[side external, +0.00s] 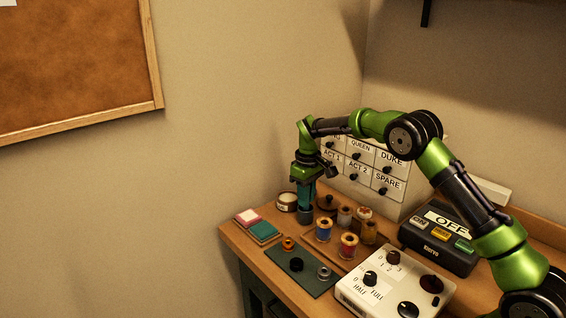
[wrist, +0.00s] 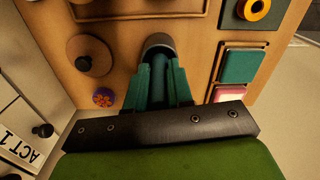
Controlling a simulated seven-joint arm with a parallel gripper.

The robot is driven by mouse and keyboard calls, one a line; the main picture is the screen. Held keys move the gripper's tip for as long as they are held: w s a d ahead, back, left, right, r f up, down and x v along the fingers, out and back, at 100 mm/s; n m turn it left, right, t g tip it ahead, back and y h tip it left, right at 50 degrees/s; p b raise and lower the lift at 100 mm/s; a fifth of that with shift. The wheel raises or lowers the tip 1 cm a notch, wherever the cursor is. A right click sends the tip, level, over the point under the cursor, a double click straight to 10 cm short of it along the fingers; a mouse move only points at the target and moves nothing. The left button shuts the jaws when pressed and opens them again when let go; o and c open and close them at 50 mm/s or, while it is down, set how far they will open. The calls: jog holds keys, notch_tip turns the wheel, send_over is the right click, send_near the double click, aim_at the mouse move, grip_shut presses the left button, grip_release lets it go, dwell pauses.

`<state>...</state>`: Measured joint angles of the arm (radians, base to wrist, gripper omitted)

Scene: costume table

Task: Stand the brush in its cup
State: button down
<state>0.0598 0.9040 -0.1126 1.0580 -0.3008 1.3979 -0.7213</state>
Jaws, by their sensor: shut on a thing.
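My gripper (side external: 305,197) points straight down near the back left of the table. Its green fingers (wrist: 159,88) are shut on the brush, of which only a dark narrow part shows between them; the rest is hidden. A small dark grey cup (side external: 305,215) stands on the table directly under the fingertips. In the wrist view the cup's round rim (wrist: 159,40) shows just beyond the fingertips, in line with them. I cannot tell how deep the brush reaches into the cup.
Several thread spools (side external: 348,246) stand in front on the right. Pink and teal pads (side external: 264,231) lie at the left edge. Labelled drawers (side external: 358,170) rise behind.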

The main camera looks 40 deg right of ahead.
jog(key=shift+f, duration=0.2)
jog(key=c, duration=1)
grip_release()
jog(key=shift+r, duration=0.1)
